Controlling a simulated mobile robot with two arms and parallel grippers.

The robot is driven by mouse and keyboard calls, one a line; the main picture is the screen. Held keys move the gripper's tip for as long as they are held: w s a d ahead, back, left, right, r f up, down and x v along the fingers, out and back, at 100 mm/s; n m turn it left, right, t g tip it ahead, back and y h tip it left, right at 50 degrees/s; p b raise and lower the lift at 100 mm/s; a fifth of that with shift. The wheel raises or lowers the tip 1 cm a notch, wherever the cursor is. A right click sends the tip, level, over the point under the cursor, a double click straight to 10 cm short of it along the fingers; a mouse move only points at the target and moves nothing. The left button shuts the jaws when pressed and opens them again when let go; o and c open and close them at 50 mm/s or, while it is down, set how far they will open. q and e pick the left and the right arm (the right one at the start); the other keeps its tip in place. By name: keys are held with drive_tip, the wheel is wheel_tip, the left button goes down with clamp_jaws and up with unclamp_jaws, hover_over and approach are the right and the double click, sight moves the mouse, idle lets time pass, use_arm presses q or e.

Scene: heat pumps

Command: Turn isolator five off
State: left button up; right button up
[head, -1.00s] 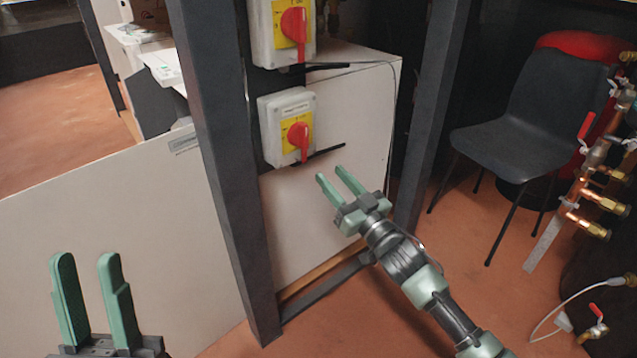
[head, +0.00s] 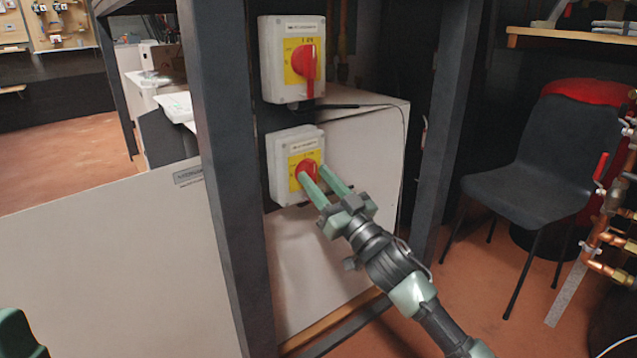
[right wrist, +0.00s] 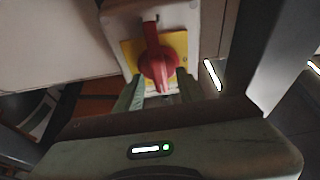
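Two grey isolator boxes with yellow plates and red rotary handles are mounted one above the other; their labels are too small to read. The lower isolator (head: 282,183) has its red handle (head: 306,170) partly hidden by my right gripper (head: 325,178). That gripper is open, its two green fingers pointing at the handle. In the right wrist view the red handle (right wrist: 157,62) shows between the fingertips (right wrist: 160,90), with one finger on each side; contact cannot be told. The upper isolator (head: 278,85) has its handle pointing down. Only a green piece of my left gripper (head: 20,335) shows at the lower left.
A dark upright post (head: 220,150) stands left of the isolators and another (head: 455,130) right. A white panel (head: 100,260) fills the left foreground. A dark chair (head: 540,165) and copper pipes (head: 610,240) are at the right.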

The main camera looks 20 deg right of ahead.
clamp_jaws()
